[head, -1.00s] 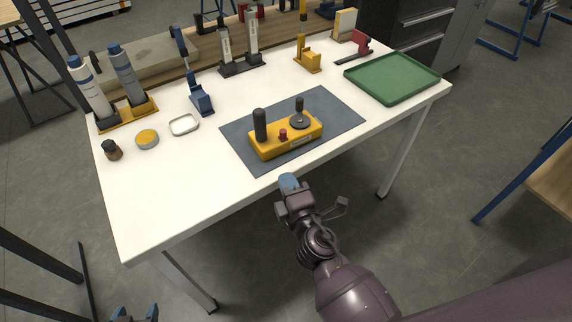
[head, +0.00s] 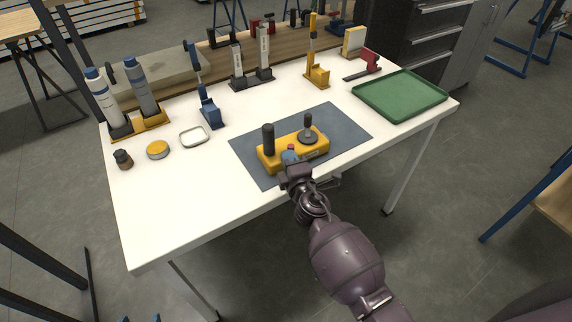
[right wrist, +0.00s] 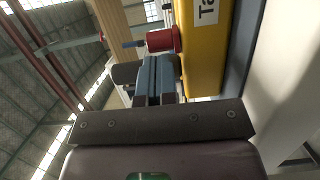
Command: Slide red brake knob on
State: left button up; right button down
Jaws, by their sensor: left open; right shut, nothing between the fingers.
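The yellow control box (head: 318,150) lies on a dark grey mat on the white table. The red knob (head: 291,147) sits low on its near side, between a thick black handle (head: 268,138) and a black joystick (head: 308,128). My right gripper (head: 289,157) is shut and empty, its blue fingertips right at the red knob. In the right wrist view the shut fingers (right wrist: 155,72) are close beside the red knob (right wrist: 162,40) and the yellow box (right wrist: 203,55). I cannot tell whether they touch the knob. Only the blue tips of my left gripper (head: 140,319) show at the bottom edge, apart.
A green tray (head: 400,117) lies on the right of the table. Clamps, bottles in a yellow holder (head: 142,124), a white dish (head: 194,136) and a yellow-topped tin (head: 158,149) stand left and behind. The table's front left is clear.

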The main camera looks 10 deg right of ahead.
jog(key=shift+w, duration=0.15)
jog(key=shift+w+a+b, duration=0.25)
jog(key=shift+w+b, duration=0.1)
jog(key=shift+w, duration=0.55)
jog(key=shift+s, duration=0.1)
